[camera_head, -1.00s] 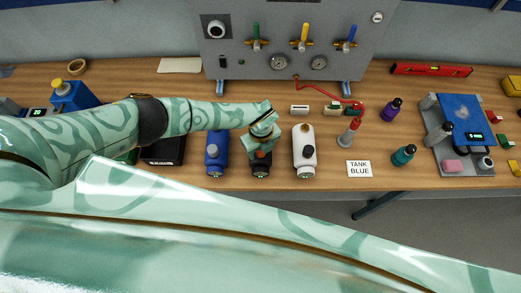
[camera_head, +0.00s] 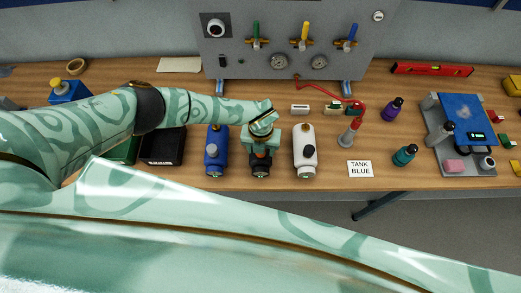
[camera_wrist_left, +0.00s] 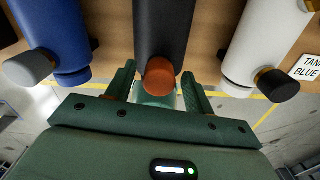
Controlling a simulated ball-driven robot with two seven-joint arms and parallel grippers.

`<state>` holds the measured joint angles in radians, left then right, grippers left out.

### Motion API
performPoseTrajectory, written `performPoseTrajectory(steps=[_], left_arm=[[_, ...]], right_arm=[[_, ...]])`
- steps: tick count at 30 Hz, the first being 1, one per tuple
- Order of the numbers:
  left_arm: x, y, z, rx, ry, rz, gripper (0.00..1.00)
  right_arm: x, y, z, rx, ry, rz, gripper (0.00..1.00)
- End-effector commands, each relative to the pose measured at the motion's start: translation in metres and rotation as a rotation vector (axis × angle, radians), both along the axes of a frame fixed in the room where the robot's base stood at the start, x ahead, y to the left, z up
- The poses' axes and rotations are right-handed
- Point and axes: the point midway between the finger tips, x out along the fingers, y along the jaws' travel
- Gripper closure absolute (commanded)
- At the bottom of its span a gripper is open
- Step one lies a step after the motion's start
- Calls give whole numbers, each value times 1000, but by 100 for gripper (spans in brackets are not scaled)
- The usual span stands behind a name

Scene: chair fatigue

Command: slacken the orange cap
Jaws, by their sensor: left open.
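The orange cap (camera_wrist_left: 160,76) sits on the end of a black cylinder (camera_wrist_left: 163,28) in the left wrist view. My left gripper (camera_wrist_left: 159,92) is open, with one green finger on each side of the cap and gaps showing between. In the head view my left gripper (camera_head: 261,145) is over the black cylinder (camera_head: 260,168), which stands between the blue and white ones; the cap is mostly hidden there. My right gripper is not in view.
A blue cylinder (camera_head: 216,150) with a grey cap is close on the left. A white cylinder (camera_head: 304,150) with a black cap is close on the right. A "TANK BLUE" card (camera_head: 359,168) lies further right. A valve panel (camera_head: 290,40) stands behind.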

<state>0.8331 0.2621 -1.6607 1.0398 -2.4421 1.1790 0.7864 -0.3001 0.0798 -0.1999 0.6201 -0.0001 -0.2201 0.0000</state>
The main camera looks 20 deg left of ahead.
Motion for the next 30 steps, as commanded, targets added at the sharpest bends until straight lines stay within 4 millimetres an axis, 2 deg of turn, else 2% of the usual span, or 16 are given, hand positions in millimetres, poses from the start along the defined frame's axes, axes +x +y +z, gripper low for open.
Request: performPoseTrajectory(steps=[6,7,9,15,21,30], left_arm=[[0,0,0,-1,1,-34,47],[0,0,0,-1,1,-34,53],[0,0,0,0,1,-33,72],[0,0,0,-1,1,-27,73],[0,0,1,-1,1,86,73],[0,-1,1,-2,1,123,74]], right_arm=[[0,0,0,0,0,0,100],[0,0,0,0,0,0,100],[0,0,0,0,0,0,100],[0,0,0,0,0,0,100],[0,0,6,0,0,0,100],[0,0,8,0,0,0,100]])
